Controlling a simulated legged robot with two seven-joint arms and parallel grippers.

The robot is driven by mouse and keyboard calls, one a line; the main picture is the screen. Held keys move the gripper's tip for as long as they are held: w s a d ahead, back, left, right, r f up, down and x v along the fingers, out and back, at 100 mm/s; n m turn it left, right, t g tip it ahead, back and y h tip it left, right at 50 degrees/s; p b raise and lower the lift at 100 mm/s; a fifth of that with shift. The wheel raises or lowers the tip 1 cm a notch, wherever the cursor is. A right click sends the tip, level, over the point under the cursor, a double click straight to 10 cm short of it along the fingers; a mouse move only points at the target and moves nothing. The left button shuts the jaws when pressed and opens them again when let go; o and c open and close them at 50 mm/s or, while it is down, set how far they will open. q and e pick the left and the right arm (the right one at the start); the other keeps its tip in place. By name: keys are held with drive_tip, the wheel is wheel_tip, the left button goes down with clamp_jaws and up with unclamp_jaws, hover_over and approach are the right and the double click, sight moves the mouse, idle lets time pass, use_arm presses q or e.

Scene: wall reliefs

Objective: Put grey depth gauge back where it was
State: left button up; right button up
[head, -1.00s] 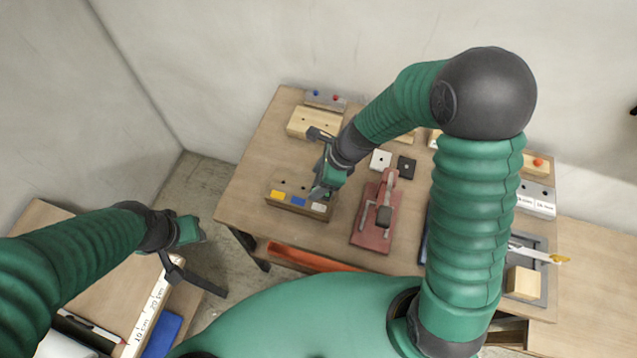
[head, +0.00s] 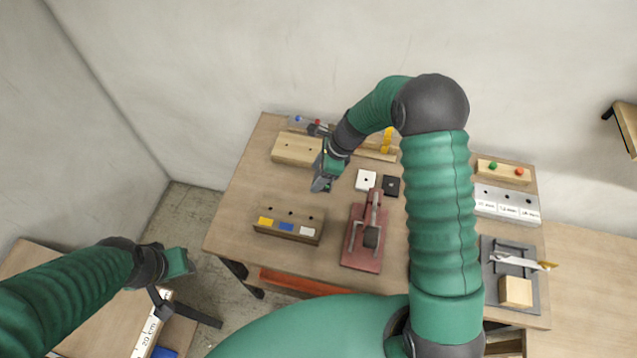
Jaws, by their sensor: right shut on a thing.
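My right gripper (head: 323,174) is shut on what looks like the grey depth gauge, which is mostly hidden by the fingers. It is over the table, beyond the brown block (head: 284,238) with holes in its top and yellow, blue and white labels on its front. The pale wooden block (head: 294,149) with small holes is just behind and left of the gripper. My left gripper (head: 182,285) is low at the left, away from these blocks, and its jaw opening is unclear.
The red toggle clamp (head: 362,262) stands right of the labelled block. A white tile (head: 366,176) and a black tile (head: 391,188) lie behind it. A grey labelled block (head: 507,203) and a grey fixture (head: 497,284) are at right. Bare tabletop (head: 240,205) lies left.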

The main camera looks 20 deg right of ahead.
wheel_tip(320, 180, down, 4)
drive_tip(key=shift+a+f, duration=0.15)
drive_tip(key=shift+w+f, duration=0.15)
drive_tip(key=shift+f, duration=0.1)
drive_tip(key=o, duration=1.7)
